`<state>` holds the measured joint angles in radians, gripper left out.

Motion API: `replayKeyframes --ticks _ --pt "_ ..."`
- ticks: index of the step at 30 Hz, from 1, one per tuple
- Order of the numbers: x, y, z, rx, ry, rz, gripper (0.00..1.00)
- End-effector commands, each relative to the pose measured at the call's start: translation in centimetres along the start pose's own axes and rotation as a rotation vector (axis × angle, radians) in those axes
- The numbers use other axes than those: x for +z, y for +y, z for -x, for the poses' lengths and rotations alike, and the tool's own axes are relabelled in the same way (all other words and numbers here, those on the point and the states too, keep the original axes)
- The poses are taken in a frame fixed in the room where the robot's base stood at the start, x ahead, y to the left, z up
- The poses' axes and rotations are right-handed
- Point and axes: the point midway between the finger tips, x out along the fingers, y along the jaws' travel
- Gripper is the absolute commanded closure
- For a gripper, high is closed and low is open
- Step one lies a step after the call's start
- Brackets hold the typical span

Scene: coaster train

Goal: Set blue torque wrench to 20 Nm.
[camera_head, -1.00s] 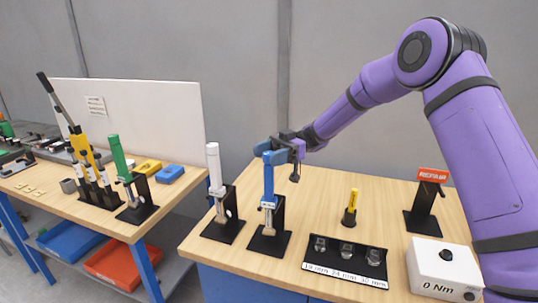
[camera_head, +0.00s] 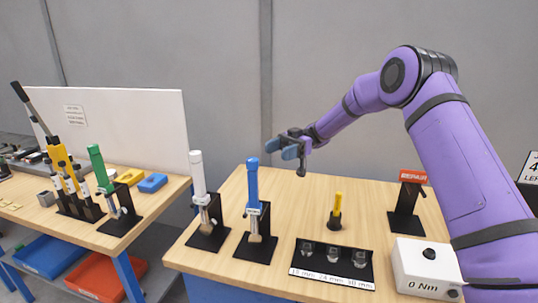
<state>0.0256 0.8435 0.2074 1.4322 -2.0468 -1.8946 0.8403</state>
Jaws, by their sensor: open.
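The blue torque wrench (camera_head: 253,198) stands upright in a black stand (camera_head: 257,246) on the right-hand wooden table. A pale band with small print sits below its blue handle; I cannot read the setting. My gripper (camera_head: 272,151) is open and empty, above and a little to the right of the wrench's top, apparently behind it. A white box (camera_head: 425,262) with a black knob (camera_head: 429,253) stands at the table's front right and shows "0 Nm".
A white-handled wrench (camera_head: 198,183) stands left of the blue one. Sockets in a black tray (camera_head: 333,272), a yellow-handled tool (camera_head: 337,208) and a red "REPAIR" sign (camera_head: 413,177) stand to the right. A green-handled wrench (camera_head: 99,167) is on the left table.

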Motion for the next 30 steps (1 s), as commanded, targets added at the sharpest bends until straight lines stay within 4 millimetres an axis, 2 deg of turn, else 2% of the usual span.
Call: replayKeyframes --ticks 6,16,20,24,30 --pt "0.0 0.0 0.8 0.001 -0.001 0.000 0.40" --pt "-0.4 0.1 0.2 0.023 0.021 0.017 0.40" --pt "-2.1 0.4 -2.0 0.124 0.102 0.083 0.40" --pt "-4.6 0.9 -5.2 0.328 0.220 0.170 0.40" --pt "-6.6 0.6 -8.2 0.670 0.312 0.228 0.40"
